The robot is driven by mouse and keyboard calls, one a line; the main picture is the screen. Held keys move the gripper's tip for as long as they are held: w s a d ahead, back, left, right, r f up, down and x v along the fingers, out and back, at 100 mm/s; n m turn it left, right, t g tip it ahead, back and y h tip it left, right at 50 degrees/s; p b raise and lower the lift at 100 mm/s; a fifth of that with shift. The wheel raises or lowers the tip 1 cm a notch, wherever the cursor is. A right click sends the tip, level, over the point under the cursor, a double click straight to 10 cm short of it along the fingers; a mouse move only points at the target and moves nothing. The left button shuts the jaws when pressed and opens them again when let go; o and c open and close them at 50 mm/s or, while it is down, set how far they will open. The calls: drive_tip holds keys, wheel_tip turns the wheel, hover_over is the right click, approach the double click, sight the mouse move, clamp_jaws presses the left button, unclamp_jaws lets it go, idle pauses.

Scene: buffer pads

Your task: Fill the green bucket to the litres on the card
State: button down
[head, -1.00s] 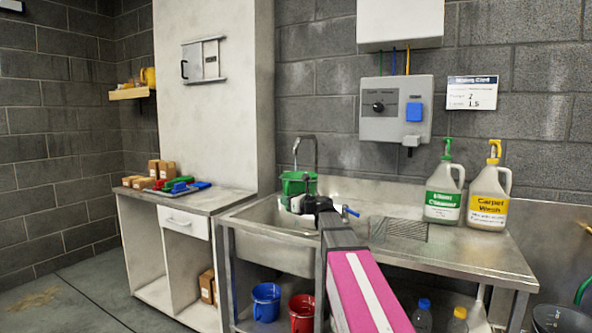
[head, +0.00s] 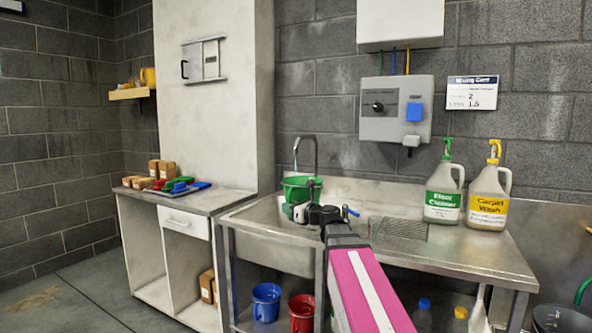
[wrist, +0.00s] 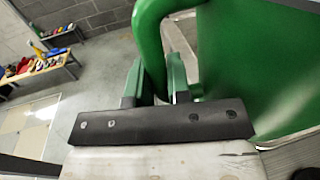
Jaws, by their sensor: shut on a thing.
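The green bucket (head: 302,188) is in the sink basin (head: 268,222) under the tap (head: 305,150); its inside is hidden. In the wrist view the green bucket (wrist: 255,60) fills the right side, and its green handle (wrist: 150,45) passes between the fingers. My gripper (wrist: 155,85) is shut on that handle. In the head view my gripper (head: 300,212) is at the bucket's near side, partly hidden by my arm. The mixing card (head: 472,92) hangs on the wall and appears to read 2 and 1.5; its smaller print is too blurred to read.
A grey dispenser (head: 396,108) with a black knob and blue button is on the wall. Floor Cleaner (head: 443,195) and Carpet Wash (head: 488,198) jugs stand on the steel drainboard. Blue (head: 266,300) and red (head: 301,312) buckets are below the sink.

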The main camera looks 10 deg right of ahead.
drive_tip(key=s, duration=0.6)
drive_tip(key=shift+s, duration=0.2)
drive_tip(key=shift+r, duration=0.1)
idle(0.4)
